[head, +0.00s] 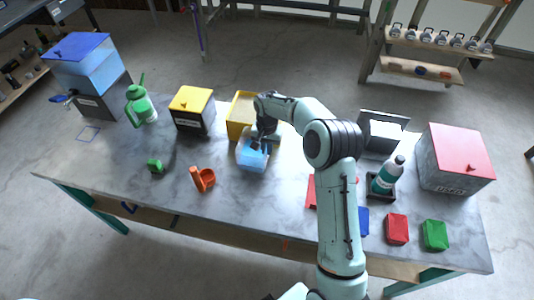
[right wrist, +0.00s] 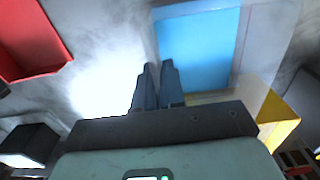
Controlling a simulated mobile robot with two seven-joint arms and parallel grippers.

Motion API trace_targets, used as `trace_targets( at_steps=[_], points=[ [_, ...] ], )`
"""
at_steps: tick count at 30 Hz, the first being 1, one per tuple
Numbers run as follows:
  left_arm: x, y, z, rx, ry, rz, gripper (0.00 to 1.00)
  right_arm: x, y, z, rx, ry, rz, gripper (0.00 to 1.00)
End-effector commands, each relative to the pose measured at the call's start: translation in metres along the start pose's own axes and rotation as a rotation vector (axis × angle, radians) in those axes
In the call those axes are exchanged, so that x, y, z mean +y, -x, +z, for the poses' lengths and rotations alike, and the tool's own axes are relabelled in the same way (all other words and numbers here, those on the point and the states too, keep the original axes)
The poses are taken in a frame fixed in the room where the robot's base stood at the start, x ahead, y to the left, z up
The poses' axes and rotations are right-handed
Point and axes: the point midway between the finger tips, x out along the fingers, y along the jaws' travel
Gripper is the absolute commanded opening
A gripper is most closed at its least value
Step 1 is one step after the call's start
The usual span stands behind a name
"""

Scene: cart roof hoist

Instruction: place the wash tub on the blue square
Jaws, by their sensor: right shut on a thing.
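The wash tub (head: 252,160) is a clear, see-through tub with a light-blue inside, near the middle of the table in the head view. It also shows in the right wrist view (right wrist: 200,50). My right gripper (head: 262,140) is over the tub's far side, its narrow fingers close together in the right wrist view (right wrist: 158,88), shut on the tub's wall. I cannot tell whether the tub touches the table. The blue square (head: 88,134) is a thin blue outline at the table's left end, empty. My left gripper is not in view.
A yellow bin (head: 236,128) stands right behind the tub. Between tub and square are a yellow-lidded box (head: 192,106), a green watering can (head: 140,106), a green block (head: 155,166) and an orange holder (head: 203,179). A blue-topped tank (head: 88,65) stands behind the square.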

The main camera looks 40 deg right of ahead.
Motion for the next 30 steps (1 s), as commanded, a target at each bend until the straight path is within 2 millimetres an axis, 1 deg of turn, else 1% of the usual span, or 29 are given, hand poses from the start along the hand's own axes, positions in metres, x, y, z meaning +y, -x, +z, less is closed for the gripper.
trace_targets(
  at_steps=[3,6,14,18,19,20,21,30],
  points=[
    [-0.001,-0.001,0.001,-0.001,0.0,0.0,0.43,0.001,-0.02,0.001,-0.003,-0.001,0.002,0.0],
    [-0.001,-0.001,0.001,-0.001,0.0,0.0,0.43,0.001,-0.031,0.0,-0.001,-0.001,0.001,0.0],
    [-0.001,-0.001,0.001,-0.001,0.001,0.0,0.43,0.0,-0.032,0.0,0.001,0.0,0.0,0.0],
    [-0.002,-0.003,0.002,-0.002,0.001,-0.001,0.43,0.0,-0.036,0.0,0.0,0.0,0.0,0.0],
    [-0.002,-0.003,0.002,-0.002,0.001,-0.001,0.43,0.001,-0.036,0.001,-0.002,0.0,0.002,0.19],
    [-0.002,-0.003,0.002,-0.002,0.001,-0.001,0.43,0.001,-0.036,0.0,-0.002,0.0,0.002,0.29],
    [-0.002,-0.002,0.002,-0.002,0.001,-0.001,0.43,0.001,-0.036,0.0,-0.002,0.0,0.002,0.35],
    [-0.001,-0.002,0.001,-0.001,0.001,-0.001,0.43,0.001,-0.034,0.0,-0.001,0.0,0.001,0.35]
  ],
)
